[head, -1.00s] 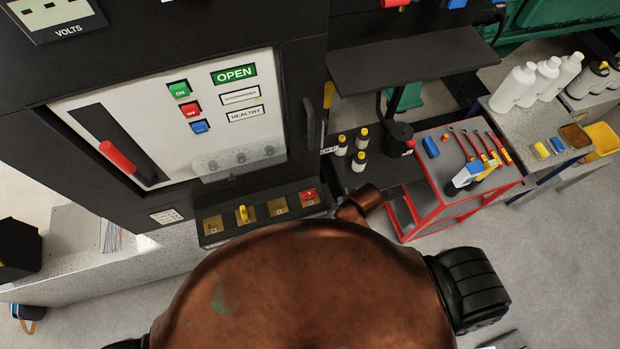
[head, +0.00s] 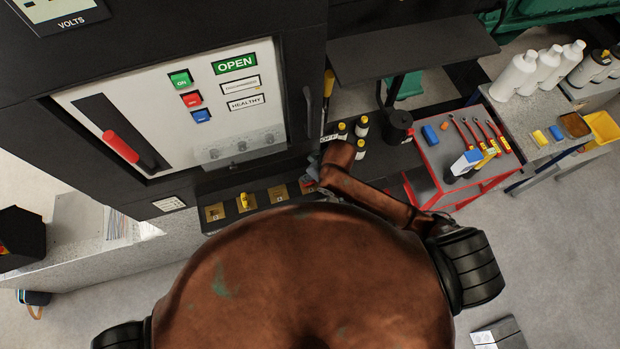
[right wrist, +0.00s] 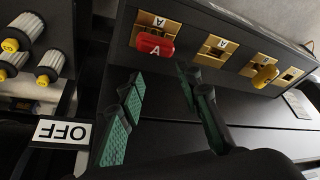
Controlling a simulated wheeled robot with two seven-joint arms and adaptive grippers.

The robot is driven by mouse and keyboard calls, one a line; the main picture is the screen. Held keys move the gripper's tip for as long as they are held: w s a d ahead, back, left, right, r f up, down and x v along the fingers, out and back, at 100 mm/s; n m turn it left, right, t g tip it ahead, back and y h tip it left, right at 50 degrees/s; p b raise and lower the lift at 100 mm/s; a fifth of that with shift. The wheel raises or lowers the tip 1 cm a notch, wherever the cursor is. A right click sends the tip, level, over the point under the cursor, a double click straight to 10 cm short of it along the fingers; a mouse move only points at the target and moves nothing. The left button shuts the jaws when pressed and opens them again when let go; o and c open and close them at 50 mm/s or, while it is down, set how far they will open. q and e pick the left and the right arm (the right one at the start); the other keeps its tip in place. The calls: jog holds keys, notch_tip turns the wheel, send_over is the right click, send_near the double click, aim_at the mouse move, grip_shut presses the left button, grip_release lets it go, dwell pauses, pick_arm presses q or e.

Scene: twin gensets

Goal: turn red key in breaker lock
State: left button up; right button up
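The red key (right wrist: 154,44), marked A, sits in the first brass lock plate of the key panel in the right wrist view. In the head view my right gripper (head: 312,172) reaches the right end of the panel and largely covers that key. In the right wrist view my right gripper (right wrist: 160,77) is open, with green-padded fingers apart and nothing between them. Its fingertips are close to the red key, which lies just beyond them; I cannot tell whether they touch. A yellow key (head: 245,201) sits in another lock, also in the right wrist view (right wrist: 265,75). My left gripper is out of view.
The breaker cabinet with a red lever (head: 120,147) and an OPEN sign (head: 235,64) stands above the panel. A red tool cart (head: 450,150) stands farther right.

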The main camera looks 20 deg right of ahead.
aim_at(309, 184)
jog(key=n+g+y, duration=0.1)
jog(key=n, duration=0.3)
jog(key=shift+w+n, duration=0.1)
jog(key=shift+n, duration=0.2)
jog(key=n, duration=0.2)
jog(key=d+n+g, duration=0.2)
jog(key=n, duration=0.1)
jog(key=shift+f+n+y, duration=0.3)
jog(key=shift+f+y, duration=0.05)
jog(key=shift+y, duration=0.05)
jog(key=shift+f+n+g, duration=0.35)
jog(key=shift+n+g, duration=0.05)
jog(key=shift+n, duration=0.1)
jog(key=b+x, duration=0.2)
jog(key=x, duration=0.1)
jog(key=shift+a+f, duration=0.2)
jog(key=shift+x, duration=0.75)
grip_shut()
